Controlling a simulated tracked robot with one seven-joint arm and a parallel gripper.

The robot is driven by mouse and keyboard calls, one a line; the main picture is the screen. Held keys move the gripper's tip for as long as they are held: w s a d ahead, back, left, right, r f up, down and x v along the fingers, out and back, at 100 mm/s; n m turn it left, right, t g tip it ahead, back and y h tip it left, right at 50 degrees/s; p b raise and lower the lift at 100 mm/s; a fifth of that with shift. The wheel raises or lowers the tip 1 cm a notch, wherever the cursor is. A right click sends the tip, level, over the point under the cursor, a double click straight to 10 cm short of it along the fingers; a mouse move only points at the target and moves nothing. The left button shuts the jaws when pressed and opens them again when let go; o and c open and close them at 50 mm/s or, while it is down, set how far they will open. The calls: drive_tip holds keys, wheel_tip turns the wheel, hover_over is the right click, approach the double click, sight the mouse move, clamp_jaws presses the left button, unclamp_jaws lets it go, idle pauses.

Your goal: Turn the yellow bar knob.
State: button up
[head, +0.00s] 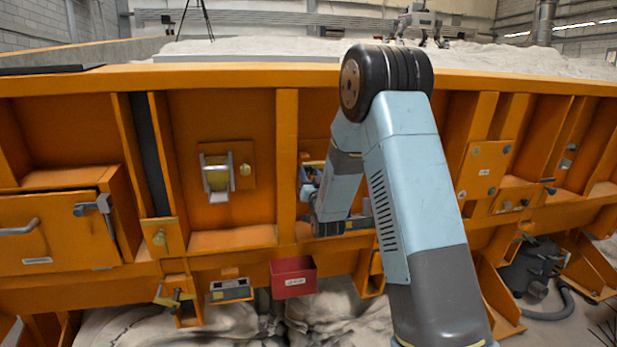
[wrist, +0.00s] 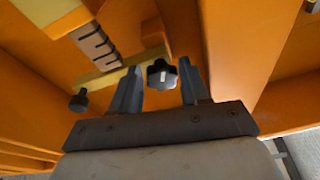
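In the wrist view a black lobed knob (wrist: 161,75) with a pale mark on its face sits at the right end of a yellow bar (wrist: 118,73). My gripper (wrist: 158,66) is open, with one finger on each side of this knob. Gaps show between the knob and both fingers, and I cannot tell how deep it lies between them. A second dark knob (wrist: 78,102) is at the bar's left end. In the head view my arm hides the knobs, and only a small yellow piece (head: 313,163) shows beside it.
Orange ribs and panels (wrist: 235,45) close in around my gripper. A grey notched strip (wrist: 94,42) lies above the bar. In the head view a red box (head: 293,278) hangs below, and a latch (head: 218,172) is on the panel to the left.

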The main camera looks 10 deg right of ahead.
drive_tip(key=shift+s, duration=0.1)
drive_tip(key=v, duration=1.3)
drive_tip(key=shift+s+f, duration=0.2)
drive_tip(key=shift+s, duration=0.05)
drive_tip(key=shift+d, duration=0.1)
drive_tip(key=s+r+g, duration=0.7)
drive_tip(key=g, duration=0.1)
drive_tip(key=s+r+n+g, duration=0.1)
drive_tip(key=s+g, duration=0.8)
drive_tip(key=s, duration=2)
drive_tip(key=shift+s+a+r+n, duration=0.25)
drive_tip(key=shift+r+n, duration=0.15)
drive_tip(key=shift+r, duration=0.25)
